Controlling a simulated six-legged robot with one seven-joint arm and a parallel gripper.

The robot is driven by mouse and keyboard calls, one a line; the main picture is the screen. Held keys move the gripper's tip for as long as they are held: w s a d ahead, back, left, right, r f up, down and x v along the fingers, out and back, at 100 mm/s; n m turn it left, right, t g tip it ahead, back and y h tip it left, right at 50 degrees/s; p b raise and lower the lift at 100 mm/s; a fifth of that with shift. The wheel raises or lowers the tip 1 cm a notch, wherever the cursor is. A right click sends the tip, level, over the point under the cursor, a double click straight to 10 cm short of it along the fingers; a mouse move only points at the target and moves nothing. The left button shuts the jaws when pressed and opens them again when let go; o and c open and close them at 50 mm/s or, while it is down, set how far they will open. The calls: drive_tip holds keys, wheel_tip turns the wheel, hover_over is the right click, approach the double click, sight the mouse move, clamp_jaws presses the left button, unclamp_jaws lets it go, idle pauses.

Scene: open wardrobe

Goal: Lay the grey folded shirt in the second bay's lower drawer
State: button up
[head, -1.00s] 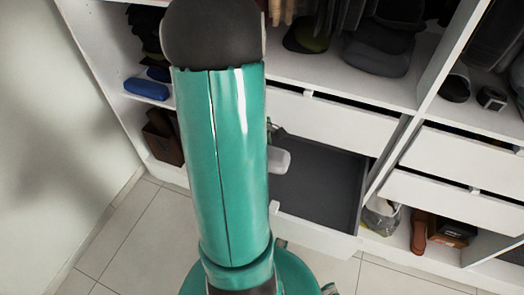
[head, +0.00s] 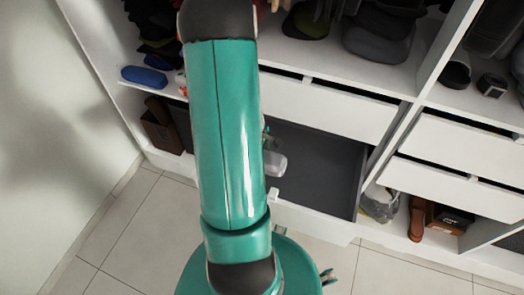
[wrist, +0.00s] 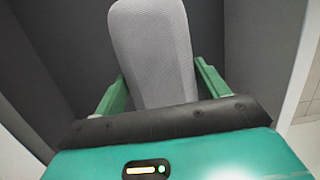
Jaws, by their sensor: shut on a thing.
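The grey folded shirt (wrist: 155,50) is held between the two green fingers of my gripper (wrist: 162,85) in the wrist view. Its far end points away from my palm, with dark grey drawer walls around it. In the head view a small pale end of the shirt (head: 275,163) shows just right of my arm, over the open lower drawer (head: 325,170). That drawer is pulled out, and the visible part of its dark floor is empty. My arm hides its left part and most of my gripper. I cannot tell whether the shirt touches the drawer floor.
A shut white upper drawer (head: 330,108) sits just above the open one. To the right are two more white drawers (head: 455,150), with a clear bag (head: 380,203) and brown shoes below. A white upright separates the bays. The tiled floor in front is clear.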

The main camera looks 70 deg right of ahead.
drive_tip(key=shift+f, duration=4.1)
drive_tip(key=shift+f, duration=0.35)
drive_tip(key=o, duration=0.8)
drive_tip(key=shift+o, duration=0.2)
drive_tip(key=shift+c, duration=0.5)
drive_tip(key=shift+d+r, duration=0.1)
drive_tip(key=shift+r, duration=4.4)
